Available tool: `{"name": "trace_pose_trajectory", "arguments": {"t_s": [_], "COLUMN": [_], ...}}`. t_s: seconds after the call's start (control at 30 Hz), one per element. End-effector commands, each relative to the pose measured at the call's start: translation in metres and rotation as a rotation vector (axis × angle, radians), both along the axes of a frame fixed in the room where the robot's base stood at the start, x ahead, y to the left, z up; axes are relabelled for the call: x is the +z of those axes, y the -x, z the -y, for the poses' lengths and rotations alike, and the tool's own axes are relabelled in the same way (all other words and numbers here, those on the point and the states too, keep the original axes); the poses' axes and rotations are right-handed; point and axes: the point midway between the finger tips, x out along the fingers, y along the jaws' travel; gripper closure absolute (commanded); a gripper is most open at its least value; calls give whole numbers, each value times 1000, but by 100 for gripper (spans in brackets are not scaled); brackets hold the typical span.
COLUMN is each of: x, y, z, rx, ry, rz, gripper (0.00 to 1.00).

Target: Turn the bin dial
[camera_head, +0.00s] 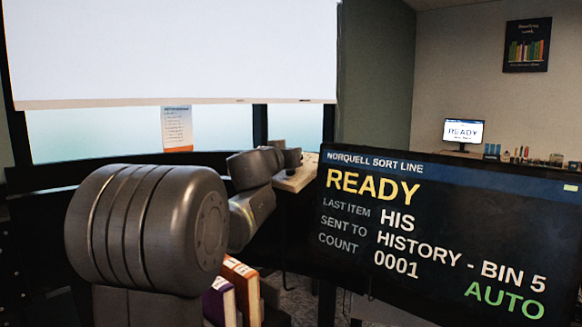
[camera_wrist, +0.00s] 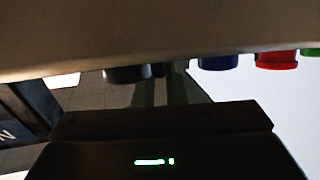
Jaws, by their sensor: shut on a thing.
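In the wrist view, a dark part that I take for the bin dial (camera_wrist: 157,71) shows as a small piece under the beige panel edge (camera_wrist: 160,40). My gripper (camera_wrist: 160,84) has its two narrow fingers up at it, shut on it. The dial's face and pointer are hidden. In the head view, my arm reaches away to the beige panel (camera_head: 298,180), with the gripper (camera_head: 291,157) small and dark over it. The dial cannot be made out there.
A dark round knob (camera_wrist: 126,75) sits just left of the fingers. Blue (camera_wrist: 220,62), red (camera_wrist: 276,60) and green (camera_wrist: 312,52) buttons stand to the right. A large screen (camera_head: 440,235) reads READY, HISTORY - BIN 5, AUTO. Books (camera_head: 240,285) stand below my arm.

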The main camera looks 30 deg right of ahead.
Motion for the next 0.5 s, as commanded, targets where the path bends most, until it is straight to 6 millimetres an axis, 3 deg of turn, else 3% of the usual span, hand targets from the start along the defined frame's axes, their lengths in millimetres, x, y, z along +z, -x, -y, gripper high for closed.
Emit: {"name": "trace_pose_trajectory", "arguments": {"t_s": [0.5], "x": [-2], "y": [3], "z": [3], "rx": [134], "ry": [10], "rz": [-48], "gripper": [100]}}
